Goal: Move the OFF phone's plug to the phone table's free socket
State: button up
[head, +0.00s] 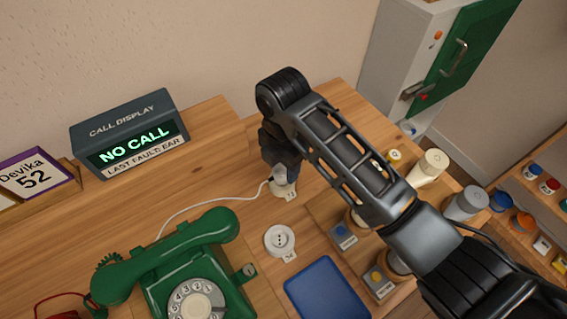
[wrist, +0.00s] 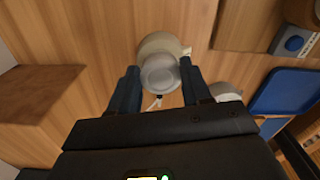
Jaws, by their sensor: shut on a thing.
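A pale plug (head: 280,174) with a white cord (head: 215,200) is held between the fingers of my gripper (head: 279,163). The cord runs left towards the green dial phone (head: 182,275). The plug is over a round cream socket (head: 284,191) with a small tag; whether it is seated or just above, I cannot tell. In the wrist view the plug (wrist: 159,74) sits between the two dark fingers, with the socket disc (wrist: 158,42) behind it. A second round socket (head: 279,239), nearer the front, is empty. No OFF marking is visible.
A call display (head: 130,135) reads "NO CALL" and "LAST FAULT: EAR". A blue tray (head: 326,291) lies right of the phone. Several small containers and knobs stand right, partly behind my arm. A cabinet with a green door (head: 465,55) stands at the back right.

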jog(key=shift+f+b, duration=0.3)
jog(key=shift+f, duration=0.4)
jog(key=o, duration=1)
jog(key=shift+r, duration=0.1)
notch_tip(320, 180, up, 8)
jog(key=shift+f+b, duration=0.15)
jog(key=shift+b, duration=0.25)
